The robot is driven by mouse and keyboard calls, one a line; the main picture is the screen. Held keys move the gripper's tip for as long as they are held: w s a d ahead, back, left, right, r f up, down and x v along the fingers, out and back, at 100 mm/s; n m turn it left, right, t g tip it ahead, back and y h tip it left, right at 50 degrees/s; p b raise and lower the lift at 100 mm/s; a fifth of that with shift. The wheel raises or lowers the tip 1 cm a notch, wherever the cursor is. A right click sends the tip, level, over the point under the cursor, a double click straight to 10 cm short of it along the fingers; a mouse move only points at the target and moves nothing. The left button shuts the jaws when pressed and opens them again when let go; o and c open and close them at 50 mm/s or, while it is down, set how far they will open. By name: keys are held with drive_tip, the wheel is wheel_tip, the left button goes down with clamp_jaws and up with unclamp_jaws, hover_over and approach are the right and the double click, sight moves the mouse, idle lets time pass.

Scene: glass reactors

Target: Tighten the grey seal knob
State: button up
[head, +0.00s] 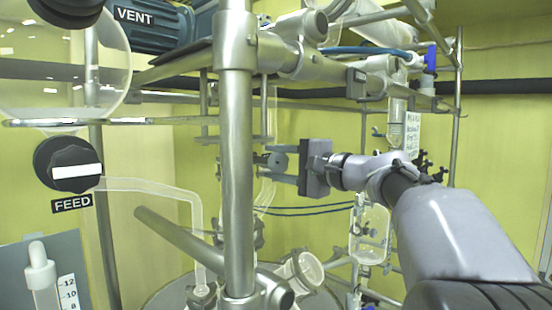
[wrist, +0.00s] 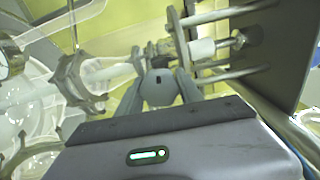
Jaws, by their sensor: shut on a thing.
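The grey seal knob (wrist: 159,88) is a rounded grey piece with a small dark slot, between my gripper's two fingers in the wrist view. My gripper (wrist: 161,80) is shut on it, one finger on each side. In the head view my gripper (head: 281,164) reaches left from the arm at the middle of the picture, behind the thick steel post. The grey knob (head: 277,161) shows there as a small round shape at the fingertips. Its shaft and far side are hidden.
A thick vertical steel post (head: 237,150) stands in front, left of my gripper. A black FEED knob (head: 67,163) is at the left. Metal rods (wrist: 225,45) and a clamp ring (wrist: 80,82) lie close around the fingers. Glassware (head: 370,235) hangs below my arm.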

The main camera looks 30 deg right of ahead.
drive_tip(key=m+p, duration=0.2)
drive_tip(key=m, duration=0.2)
drive_tip(key=shift+m, duration=0.3)
drive_tip(key=m+p, duration=0.3)
drive_tip(key=shift+r+m, duration=0.1)
drive_tip(key=shift+m, duration=0.2)
drive_tip(key=m+p, duration=0.3)
drive_tip(key=m, duration=0.1)
drive_tip(key=shift+m+p, duration=0.3)
drive_tip(key=shift+p, duration=0.05)
drive_tip(key=m+p, duration=0.3)
drive_tip(key=p, duration=0.1)
drive_tip(key=shift+a+m, duration=0.1)
drive_tip(key=shift+m, duration=0.2)
drive_tip(key=m+p, duration=0.4)
drive_tip(key=p, duration=0.1)
drive_tip(key=shift+r+m, duration=0.1)
drive_tip(key=shift+m, duration=0.2)
drive_tip(key=m+p, duration=0.4)
drive_tip(key=p, duration=0.2)
drive_tip(key=shift+s+p, duration=0.1)
drive_tip(key=shift+p, duration=0.3)
drive_tip(key=m+p, duration=0.4)
drive_tip(key=p, duration=0.2)
drive_tip(key=shift+m, duration=0.4)
drive_tip(key=m+p, duration=0.2)
drive_tip(key=p, duration=0.2)
drive_tip(key=shift+m, duration=0.4)
drive_tip(key=shift+f+p, duration=0.25)
drive_tip(key=shift+p, duration=0.05)
